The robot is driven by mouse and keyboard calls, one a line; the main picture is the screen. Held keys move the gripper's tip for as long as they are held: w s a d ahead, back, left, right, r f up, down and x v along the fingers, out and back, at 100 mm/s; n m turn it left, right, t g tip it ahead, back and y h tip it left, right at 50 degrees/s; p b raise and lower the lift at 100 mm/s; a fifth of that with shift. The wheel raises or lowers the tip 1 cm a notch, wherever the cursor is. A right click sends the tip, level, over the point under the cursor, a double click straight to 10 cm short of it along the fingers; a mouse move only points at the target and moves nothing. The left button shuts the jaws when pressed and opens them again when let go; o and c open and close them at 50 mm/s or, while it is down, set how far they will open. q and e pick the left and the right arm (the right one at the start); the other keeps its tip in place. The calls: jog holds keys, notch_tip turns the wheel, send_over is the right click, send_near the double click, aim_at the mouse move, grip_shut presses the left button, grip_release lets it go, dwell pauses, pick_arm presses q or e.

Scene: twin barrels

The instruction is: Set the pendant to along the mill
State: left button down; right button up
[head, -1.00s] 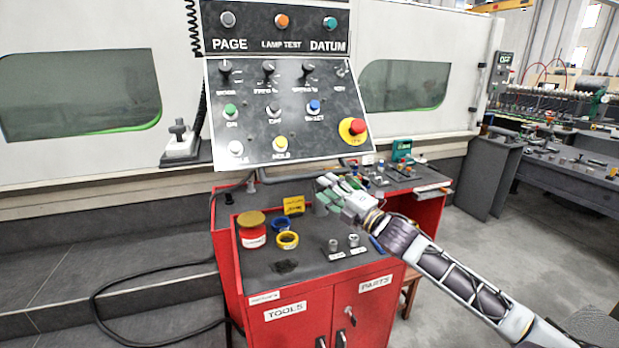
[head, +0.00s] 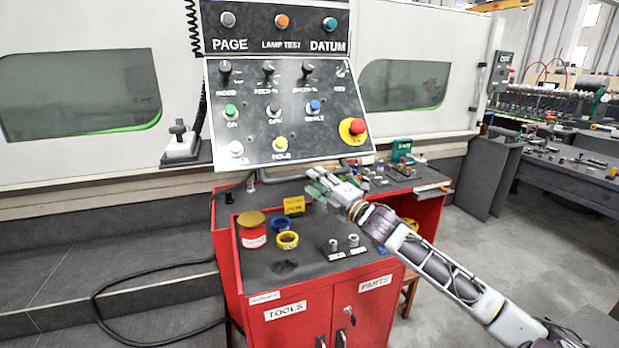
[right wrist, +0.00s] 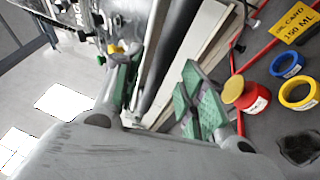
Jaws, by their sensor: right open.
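The pendant (head: 288,108) is a grey control panel with knobs, coloured buttons and a red stop button, in the upper middle of the head view. It faces me, and a grey bar (head: 300,175) runs below its lower edge. My right gripper (head: 316,184) is just below the panel, close to that bar; I cannot tell whether they touch. Its green-padded fingers (right wrist: 155,75) stand apart in the right wrist view, with long grey and pale strips behind the gap. The mill (head: 115,85) is the long white machine with dark windows behind. My left gripper is out of view.
A red cabinet (head: 317,304) stands below, with a red jar (head: 251,232), a blue ring (head: 281,226), a yellow ring (head: 287,240) and a yellow card (head: 294,205) on top. A grey bench (head: 497,170) stands at right. Open floor lies between.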

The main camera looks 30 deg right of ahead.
jog(key=shift+x, duration=1.75)
grip_shut()
